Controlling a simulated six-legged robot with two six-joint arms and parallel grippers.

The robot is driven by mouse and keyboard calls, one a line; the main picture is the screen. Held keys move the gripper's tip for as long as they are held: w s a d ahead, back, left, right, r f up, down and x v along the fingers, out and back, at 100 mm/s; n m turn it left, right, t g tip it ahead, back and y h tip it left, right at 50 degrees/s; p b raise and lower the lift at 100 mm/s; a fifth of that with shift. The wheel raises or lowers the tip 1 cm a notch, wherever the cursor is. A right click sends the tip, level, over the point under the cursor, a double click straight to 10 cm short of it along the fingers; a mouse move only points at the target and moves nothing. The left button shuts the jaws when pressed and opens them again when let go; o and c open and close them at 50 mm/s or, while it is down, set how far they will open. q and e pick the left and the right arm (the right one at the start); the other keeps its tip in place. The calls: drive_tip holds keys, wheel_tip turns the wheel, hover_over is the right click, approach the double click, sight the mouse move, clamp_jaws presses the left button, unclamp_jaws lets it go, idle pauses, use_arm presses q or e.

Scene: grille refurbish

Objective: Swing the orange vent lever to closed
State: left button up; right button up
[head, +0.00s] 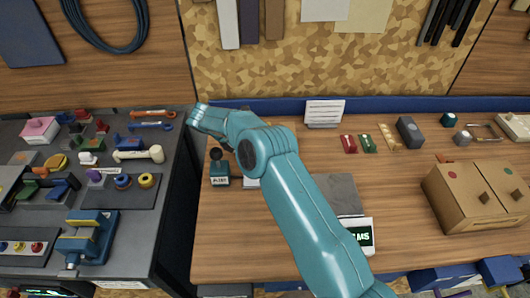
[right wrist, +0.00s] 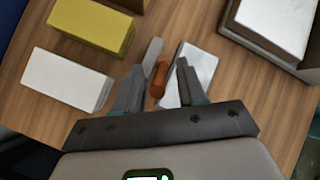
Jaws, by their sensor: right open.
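The orange vent lever (right wrist: 160,78) shows in the right wrist view as a short orange handle, beside a pale metal plate (right wrist: 198,72). My right gripper (right wrist: 161,66) is open, with one finger on each side of the lever as seen from this camera. I cannot tell whether a finger touches it. In the head view I cannot make out the lever, and one teal arm of mine crosses the middle of the bench. My left gripper is not in view.
The right wrist view shows a yellow block (right wrist: 92,24) and a white block (right wrist: 66,80) at left. The wooden bench (head: 245,245) carries cardboard boxes (head: 478,195) at right. A dark side table (head: 135,240) with many parts, including a blue vise (head: 88,238), stands at left.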

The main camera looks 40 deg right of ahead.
drive_tip(key=p+v, duration=0.4)
drive_tip(key=v, duration=0.5)
idle(0.5)
